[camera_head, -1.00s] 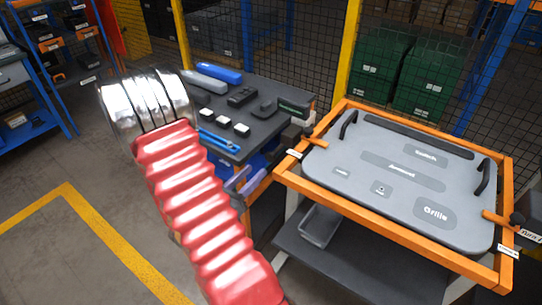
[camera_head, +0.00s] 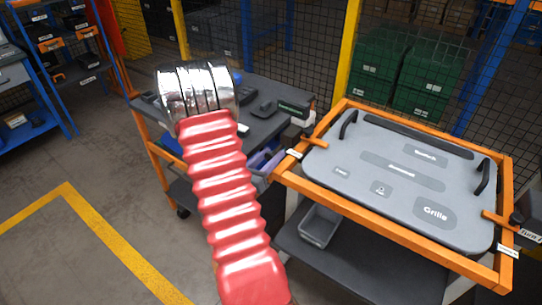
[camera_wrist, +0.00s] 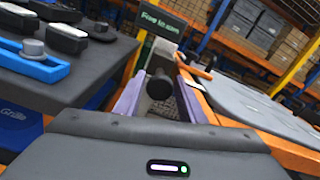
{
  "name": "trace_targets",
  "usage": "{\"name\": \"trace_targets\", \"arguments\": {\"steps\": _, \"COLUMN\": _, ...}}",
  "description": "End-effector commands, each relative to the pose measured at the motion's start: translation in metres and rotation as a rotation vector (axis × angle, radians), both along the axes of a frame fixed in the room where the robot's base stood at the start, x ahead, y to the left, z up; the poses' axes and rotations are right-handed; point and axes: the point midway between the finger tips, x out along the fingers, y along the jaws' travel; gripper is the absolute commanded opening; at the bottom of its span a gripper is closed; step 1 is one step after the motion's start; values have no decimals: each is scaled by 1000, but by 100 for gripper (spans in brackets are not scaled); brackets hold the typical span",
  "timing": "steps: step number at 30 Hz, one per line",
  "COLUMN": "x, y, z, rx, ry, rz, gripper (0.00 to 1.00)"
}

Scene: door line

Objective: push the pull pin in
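My gripper (camera_wrist: 157,90) shows two purple fingers in the wrist view, spread apart with a gap between them. A round black knob (camera_wrist: 160,84), which may be the pull pin's head, appears in that gap; I cannot tell whether the fingers touch it. An orange bar (camera_wrist: 195,68) lies just right of it. In the head view, an orange bar (camera_head: 313,143) crosses the left side of the orange frame, and another (camera_head: 499,217) sits on its right side. My red arm hides much of my gripper there; only some purple (camera_head: 262,160) shows.
The orange-framed cart holds a grey panel (camera_head: 400,200) with a small grey bin (camera_head: 320,226) below. A dark tool cart (camera_head: 275,125) stands left of it. A blue tool tray (camera_wrist: 30,62) lies close on the left. Open floor lies front left.

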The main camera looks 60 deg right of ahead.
Motion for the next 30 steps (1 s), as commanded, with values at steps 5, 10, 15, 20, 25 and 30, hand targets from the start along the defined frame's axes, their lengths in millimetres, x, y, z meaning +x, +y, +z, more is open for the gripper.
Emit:
{"name": "trace_targets", "arguments": {"steps": 5, "x": 0, "y": -1, "z": 0, "rx": 0, "ry": 0, "rz": 0, "gripper": 37}}
{"name": "trace_targets", "arguments": {"steps": 10, "x": 0, "y": -1, "z": 0, "rx": 0, "ry": 0, "rz": 1, "gripper": 32}}
{"name": "trace_targets", "arguments": {"steps": 15, "x": 0, "y": -1, "z": 0, "rx": 0, "ry": 0, "rz": 1, "gripper": 20}}
{"name": "trace_targets", "arguments": {"steps": 20, "x": 0, "y": -1, "z": 0, "rx": 0, "ry": 0, "rz": 1, "gripper": 9}}
{"name": "trace_targets", "arguments": {"steps": 25, "x": 0, "y": -1, "z": 0, "rx": 0, "ry": 0, "rz": 1, "gripper": 0}}
{"name": "trace_targets", "arguments": {"steps": 30, "x": 0, "y": 0, "z": 0, "rx": 0, "ry": 0, "rz": 1, "gripper": 0}}
